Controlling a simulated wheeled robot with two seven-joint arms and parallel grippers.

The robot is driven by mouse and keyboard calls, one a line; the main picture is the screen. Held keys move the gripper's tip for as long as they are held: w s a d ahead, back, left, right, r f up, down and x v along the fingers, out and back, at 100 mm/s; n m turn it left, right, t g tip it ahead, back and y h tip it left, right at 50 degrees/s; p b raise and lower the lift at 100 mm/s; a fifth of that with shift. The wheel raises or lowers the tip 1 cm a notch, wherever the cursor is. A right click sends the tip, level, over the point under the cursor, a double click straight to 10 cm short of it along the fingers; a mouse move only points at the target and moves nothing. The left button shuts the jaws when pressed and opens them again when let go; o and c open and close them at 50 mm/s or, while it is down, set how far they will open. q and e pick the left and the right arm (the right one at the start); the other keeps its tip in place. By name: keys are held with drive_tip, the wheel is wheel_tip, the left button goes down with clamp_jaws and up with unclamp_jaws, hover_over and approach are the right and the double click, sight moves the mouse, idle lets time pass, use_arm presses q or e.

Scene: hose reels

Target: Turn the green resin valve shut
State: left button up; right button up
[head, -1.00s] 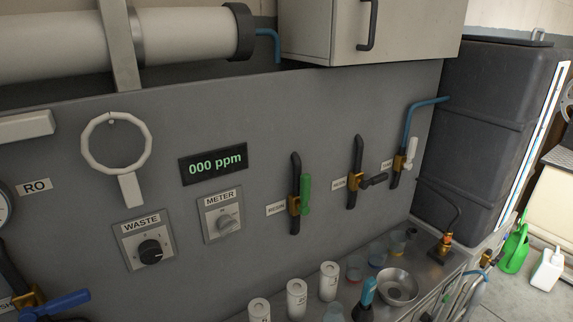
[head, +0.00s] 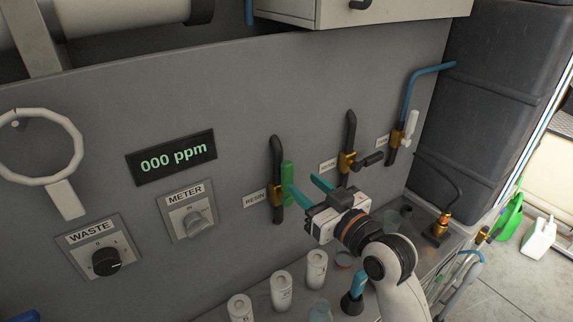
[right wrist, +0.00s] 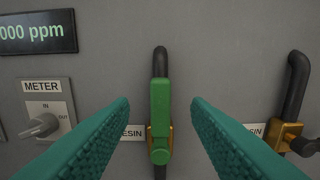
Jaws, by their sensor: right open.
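The green resin valve handle (head: 288,183) stands upright, in line with its black pipe (head: 276,150) on the grey panel, beside a RESIN label. In the right wrist view the green handle (right wrist: 160,112) runs vertically over a brass body. My right gripper (head: 306,184) is open, its teal fingers pointing at the panel. In the right wrist view the fingertips (right wrist: 160,104) lie to either side of the handle, with gaps on both sides. How far they are from it in depth is hard to tell. My left gripper is out of view.
A second valve with a dark sideways handle (head: 372,159) sits close to the right of my gripper. A white-handled valve (head: 410,124) is farther right. White bottles (head: 281,290) stand on the bench below. The METER knob (head: 195,222) is to the left.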

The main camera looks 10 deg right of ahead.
sight(290, 173)
drive_tip(key=p+x, duration=0.1)
drive_tip(key=x, duration=0.6)
drive_tip(key=shift+w+a, duration=0.1)
drive_tip(key=shift+w, duration=0.15)
clamp_jaws()
